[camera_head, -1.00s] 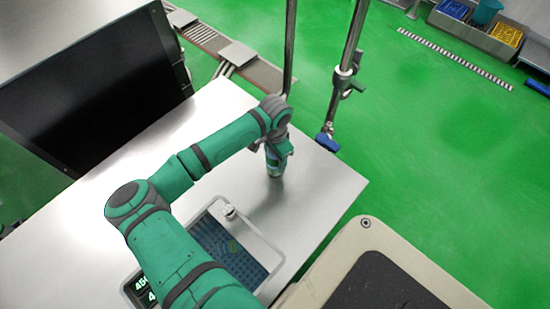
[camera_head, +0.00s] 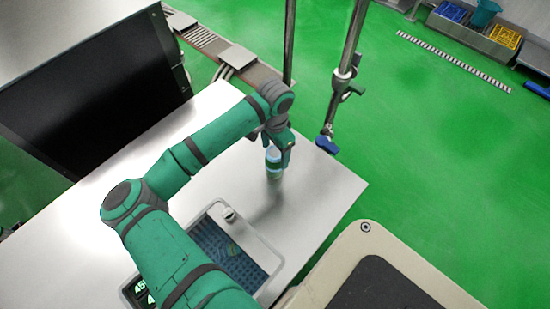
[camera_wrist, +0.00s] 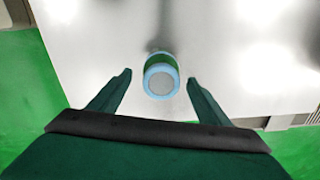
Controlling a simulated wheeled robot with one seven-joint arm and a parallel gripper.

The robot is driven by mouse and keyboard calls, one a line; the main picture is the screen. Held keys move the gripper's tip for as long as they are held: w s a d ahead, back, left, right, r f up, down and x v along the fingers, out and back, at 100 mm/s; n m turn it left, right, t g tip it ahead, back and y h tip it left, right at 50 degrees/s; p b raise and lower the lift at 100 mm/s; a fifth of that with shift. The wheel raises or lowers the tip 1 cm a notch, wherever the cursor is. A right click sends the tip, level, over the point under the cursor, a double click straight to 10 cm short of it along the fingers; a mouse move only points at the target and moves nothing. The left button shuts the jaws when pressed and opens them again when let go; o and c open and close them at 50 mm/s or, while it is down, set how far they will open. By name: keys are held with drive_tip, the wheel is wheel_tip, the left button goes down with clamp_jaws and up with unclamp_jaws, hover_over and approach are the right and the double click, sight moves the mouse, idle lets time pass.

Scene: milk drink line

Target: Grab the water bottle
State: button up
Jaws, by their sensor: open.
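The water bottle (camera_head: 273,163) stands upright on the metal table (camera_head: 310,215), with a pale blue and green body. In the wrist view the bottle (camera_wrist: 161,77) is seen from above, with a pale round top, a light blue ring and a green band. My gripper (camera_head: 285,158) is open and right at the bottle in the head view, partly in front of it. In the wrist view my gripper's fingers (camera_wrist: 159,78) are spread, one on each side of the bottle. A gap shows between the bottle and each finger, so the gripper is empty.
A scale-like device with a blue tray (camera_head: 228,245) and a lit display sits on the table, front left of the bottle. A black monitor (camera_head: 90,90) stands at the left. Metal poles (camera_head: 345,75) rise behind the table's far edge. Bare tabletop surrounds the bottle.

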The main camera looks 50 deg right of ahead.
drive_tip(key=shift+w+r, duration=0.1)
drive_tip(key=shift+r, duration=2.55)
